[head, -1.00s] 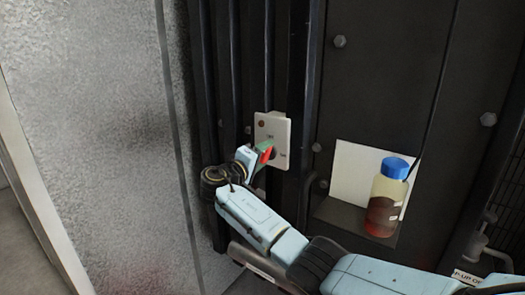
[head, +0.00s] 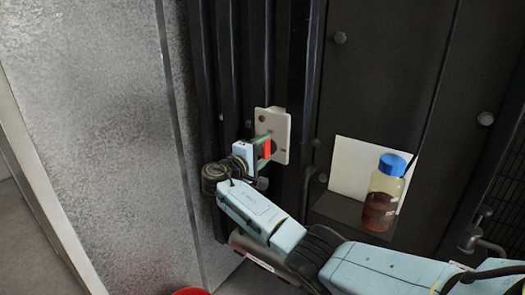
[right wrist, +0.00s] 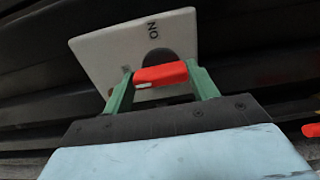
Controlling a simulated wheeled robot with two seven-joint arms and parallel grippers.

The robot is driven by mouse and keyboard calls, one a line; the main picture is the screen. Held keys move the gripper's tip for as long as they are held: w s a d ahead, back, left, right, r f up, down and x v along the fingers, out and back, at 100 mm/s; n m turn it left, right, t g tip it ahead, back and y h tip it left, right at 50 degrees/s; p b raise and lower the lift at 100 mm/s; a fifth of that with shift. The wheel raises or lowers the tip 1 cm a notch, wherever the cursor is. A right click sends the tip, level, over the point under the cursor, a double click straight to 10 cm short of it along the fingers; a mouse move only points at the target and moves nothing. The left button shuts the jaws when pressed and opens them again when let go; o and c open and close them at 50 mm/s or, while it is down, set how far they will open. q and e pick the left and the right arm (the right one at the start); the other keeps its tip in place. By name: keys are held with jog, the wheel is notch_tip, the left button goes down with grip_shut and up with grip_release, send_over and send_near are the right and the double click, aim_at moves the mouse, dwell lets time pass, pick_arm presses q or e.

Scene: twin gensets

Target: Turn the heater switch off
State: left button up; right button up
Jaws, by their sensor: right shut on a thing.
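The heater switch is a pale plate (head: 280,128) on a dark ribbed panel, with a small round lamp (head: 262,118) at its upper left and a red handle (head: 266,148) on a dark round hub. In the right wrist view the red handle (right wrist: 161,75) lies between the green fingers, and the word ON shows on the plate (right wrist: 110,50). My right gripper (head: 264,150) is shut on the red handle, its wrist coming in from the lower left of the plate. Other lettering on the plate is hidden or too small to read. My left gripper is not in view.
A blue-capped bottle (head: 384,192) with dark red liquid stands on a ledge at the right, before a white sheet (head: 352,165). A grey textured panel (head: 90,130) fills the left. A red round thing (head: 190,292) shows at the bottom edge.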

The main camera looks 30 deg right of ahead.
jog(key=o, duration=1)
jog(key=b+v, duration=0.1)
jog(key=v, duration=1.2)
jog(key=shift+a+b, duration=0.25)
jog(key=shift+b, duration=0.05)
jog(key=shift+s, duration=0.1)
